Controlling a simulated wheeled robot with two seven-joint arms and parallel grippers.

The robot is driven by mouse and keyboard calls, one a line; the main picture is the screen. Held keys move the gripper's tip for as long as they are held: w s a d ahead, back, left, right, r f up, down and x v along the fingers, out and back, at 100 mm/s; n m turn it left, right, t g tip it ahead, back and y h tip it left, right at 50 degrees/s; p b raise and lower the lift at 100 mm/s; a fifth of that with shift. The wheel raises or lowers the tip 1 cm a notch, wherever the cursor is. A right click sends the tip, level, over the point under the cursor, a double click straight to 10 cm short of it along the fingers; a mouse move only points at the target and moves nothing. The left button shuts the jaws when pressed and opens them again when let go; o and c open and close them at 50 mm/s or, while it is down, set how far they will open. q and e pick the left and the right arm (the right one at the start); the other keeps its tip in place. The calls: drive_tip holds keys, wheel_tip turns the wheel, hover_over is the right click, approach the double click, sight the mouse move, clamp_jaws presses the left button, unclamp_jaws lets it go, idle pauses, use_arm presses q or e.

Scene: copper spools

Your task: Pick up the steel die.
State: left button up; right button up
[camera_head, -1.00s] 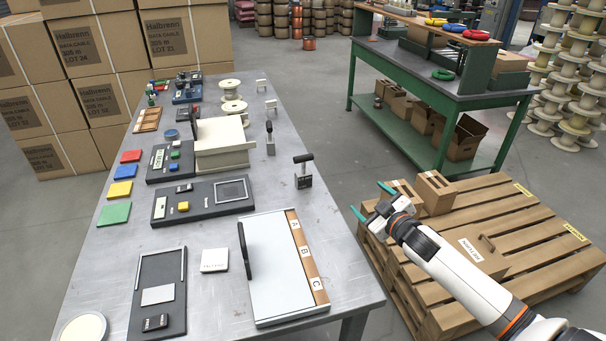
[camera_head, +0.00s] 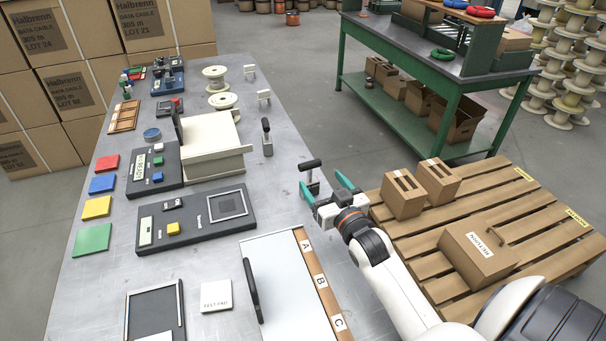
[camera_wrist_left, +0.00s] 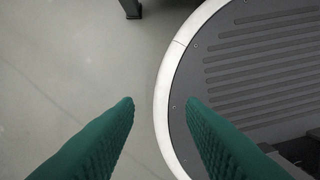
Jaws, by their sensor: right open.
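A small steel block with a black crossbar handle (camera_head: 310,164), seemingly the steel die, stands upright at the table's right edge in the head view. My right gripper (camera_head: 322,183) is open beside it. Its green fingers are apart, and its left finger overlaps the block's lower part in the picture. I cannot tell whether they touch. My left gripper (camera_wrist_left: 159,102) shows only in the left wrist view. Its fingers are apart with nothing between them, above the floor and a round dark base with a pale rim.
A pale board with an A-B-C strip (camera_head: 319,280) lies in front. A wooden pallet (camera_head: 530,205) with cardboard boxes is on the right. Dark instrument panels fill the table's middle.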

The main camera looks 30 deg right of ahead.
sight(311, 163)
drive_tip(key=w, duration=0.3)
drive_tip(key=w+d, duration=0.1)
drive_tip(key=w, duration=0.1)
drive_tip(key=shift+w+r+p, duration=0.1)
drive_tip(key=shift+r+p, duration=0.05)
drive_tip(key=shift+p, duration=0.25)
drive_tip(key=w, duration=0.3)
drive_tip(key=w+p, duration=0.1)
drive_tip(key=shift+w+d, duration=0.3)
drive_tip(key=shift+d, duration=0.1)
drive_tip(key=shift+w, duration=0.35)
use_arm(q)
drive_tip(key=shift+s+a+r, duration=0.1)
drive_tip(key=shift+s+r, duration=0.15)
drive_tip(key=shift+r, duration=0.3)
drive_tip(key=shift+s+a+r, duration=0.1)
drive_tip(key=shift+s+r, duration=0.15)
drive_tip(key=shift+r, duration=0.25)
use_arm(e)
drive_tip(key=shift+s, duration=0.1)
clamp_jaws()
use_arm(q)
drive_tip(key=shift+s, duration=0.15)
